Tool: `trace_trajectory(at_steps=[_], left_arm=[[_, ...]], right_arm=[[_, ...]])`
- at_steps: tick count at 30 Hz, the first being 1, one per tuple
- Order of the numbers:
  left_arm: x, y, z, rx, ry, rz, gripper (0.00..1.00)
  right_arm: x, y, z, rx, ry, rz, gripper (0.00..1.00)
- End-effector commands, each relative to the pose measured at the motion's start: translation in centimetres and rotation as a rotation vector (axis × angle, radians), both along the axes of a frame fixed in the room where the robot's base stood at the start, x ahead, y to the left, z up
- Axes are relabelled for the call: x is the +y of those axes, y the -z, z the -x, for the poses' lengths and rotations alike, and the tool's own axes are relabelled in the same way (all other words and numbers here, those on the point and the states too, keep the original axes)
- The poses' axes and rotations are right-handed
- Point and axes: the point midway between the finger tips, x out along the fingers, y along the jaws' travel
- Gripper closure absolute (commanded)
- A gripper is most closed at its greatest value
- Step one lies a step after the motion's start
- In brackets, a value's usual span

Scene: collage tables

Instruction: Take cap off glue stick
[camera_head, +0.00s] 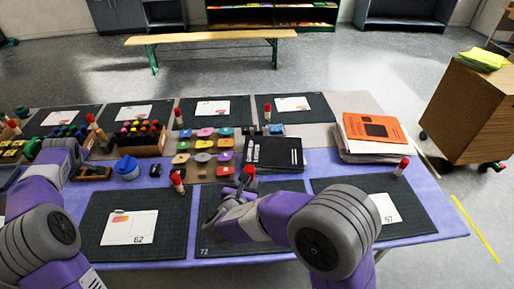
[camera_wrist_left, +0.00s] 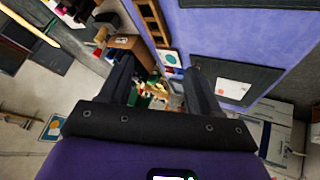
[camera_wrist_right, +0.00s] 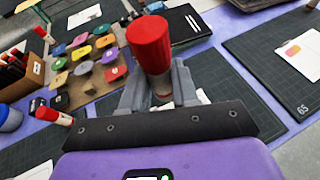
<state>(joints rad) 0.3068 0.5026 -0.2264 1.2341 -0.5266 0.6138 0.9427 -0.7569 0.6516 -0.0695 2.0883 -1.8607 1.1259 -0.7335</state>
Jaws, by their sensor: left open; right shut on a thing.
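My right gripper (camera_wrist_right: 158,92) is shut on a glue stick whose red cap (camera_wrist_right: 150,42) points up between the fingers. The cap is on, and most of the pale body is hidden by the fingers. In the head view this red cap (camera_head: 248,171) shows above the dark mat, with my right gripper (camera_head: 236,192) just below it. My left gripper (camera_wrist_left: 158,85) is open and empty in the left wrist view, its fingers well apart. In the head view it is at the far left, away from the held glue stick.
Coloured stamps (camera_head: 203,145), a marker box (camera_head: 138,140), a blue-lidded jar (camera_head: 127,168) and a book stack (camera_head: 372,136) fill the middle.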

Motion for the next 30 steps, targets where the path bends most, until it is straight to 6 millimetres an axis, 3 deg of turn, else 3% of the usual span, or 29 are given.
trace_trajectory(at_steps=[1, 6, 14, 20, 24, 30], left_arm=[[-3.2, -0.6, -1.5, 0.01, 0.045, 0.018, 0.37], [-12.9, -2.5, -4.3, 0.065, 0.17, 0.065, 0.37], [-28.0, -5.9, -4.9, 0.165, 0.371, 0.102, 0.37], [-39.4, -8.8, -2.3, 0.255, 0.532, 0.099, 0.37], [-46.5, -10.8, 1.0, 0.32, 0.643, 0.078, 0.37], [-53.7, -13.1, 6.0, 0.399, 0.764, 0.034, 0.37]], right_arm=[[0.0, 0.0, 0.0, 0.0, 0.0, 0.0, 1.0], [0.0, 0.0, 0.0, 0.0, 0.0, 0.0, 1.0], [0.0, 0.0, 0.0, 0.0, 0.0, 0.0, 1.0], [0.0, 0.0, 0.0, 0.0, 0.0, 0.0, 1.0], [0.0, 0.0, 0.0, 0.0, 0.0, 0.0, 1.0], [0.0, 0.0, 0.0, 0.0, 0.0, 0.0, 1.0]])
